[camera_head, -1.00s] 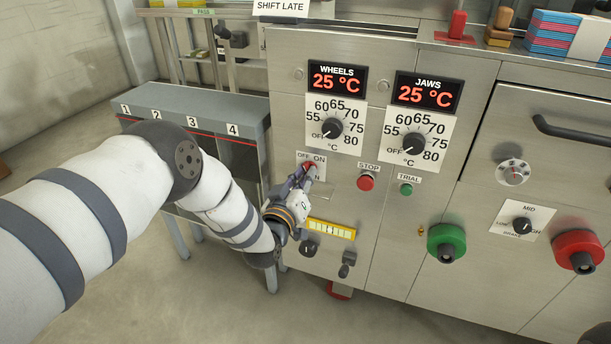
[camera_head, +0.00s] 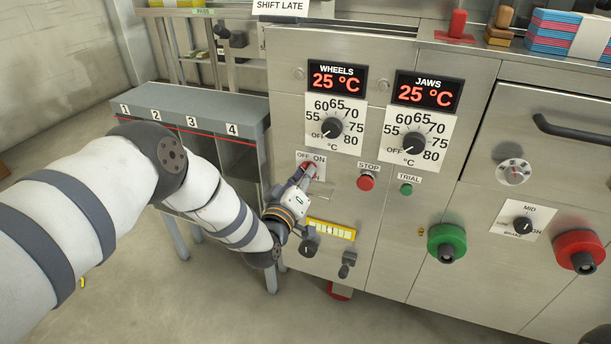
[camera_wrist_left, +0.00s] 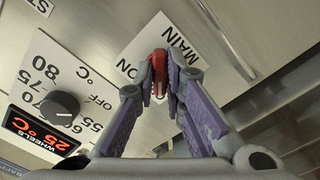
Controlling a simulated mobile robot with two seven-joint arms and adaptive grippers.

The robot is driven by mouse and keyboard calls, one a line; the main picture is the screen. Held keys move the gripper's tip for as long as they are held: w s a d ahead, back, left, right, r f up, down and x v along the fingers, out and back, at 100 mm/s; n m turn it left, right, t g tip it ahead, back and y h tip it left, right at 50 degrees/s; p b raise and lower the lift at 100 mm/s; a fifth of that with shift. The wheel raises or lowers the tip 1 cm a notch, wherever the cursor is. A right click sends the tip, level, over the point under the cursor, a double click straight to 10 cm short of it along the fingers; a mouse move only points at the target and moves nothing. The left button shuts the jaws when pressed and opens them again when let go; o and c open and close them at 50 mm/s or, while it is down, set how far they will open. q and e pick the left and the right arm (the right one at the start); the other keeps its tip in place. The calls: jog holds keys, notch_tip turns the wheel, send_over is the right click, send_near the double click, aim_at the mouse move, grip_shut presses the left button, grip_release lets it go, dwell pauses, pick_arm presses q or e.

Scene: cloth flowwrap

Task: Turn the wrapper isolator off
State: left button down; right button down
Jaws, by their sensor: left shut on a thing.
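The wrapper isolator is a red knob (camera_head: 309,166) on a white plate (camera_head: 303,157) marked OFF and ON, on the steel machine front below the WHEELS display. In the left wrist view the red knob (camera_wrist_left: 158,76) stands in front of the plate (camera_wrist_left: 157,46), which reads MAIN and ON. My left gripper (camera_head: 305,174) is at the knob, its purple fingers (camera_wrist_left: 161,88) closed on either side of it. The fingers and wrist hide part of the knob and plate, so I cannot tell its exact setting.
The red STOP button (camera_head: 365,182) and green TRIAL button (camera_head: 406,189) are right of the isolator. The WHEELS dial (camera_head: 332,128) is above it. A yellow gauge strip (camera_head: 331,230) and black knobs (camera_head: 309,247) are below. A numbered grey rack (camera_head: 190,103) stands left.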

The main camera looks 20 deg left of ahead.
pick_arm(q)
jog(key=c, duration=1.7)
grip_release()
jog(key=shift+o, duration=0.2)
jog(key=s, duration=1.2)
jog(key=shift+a, duration=0.2)
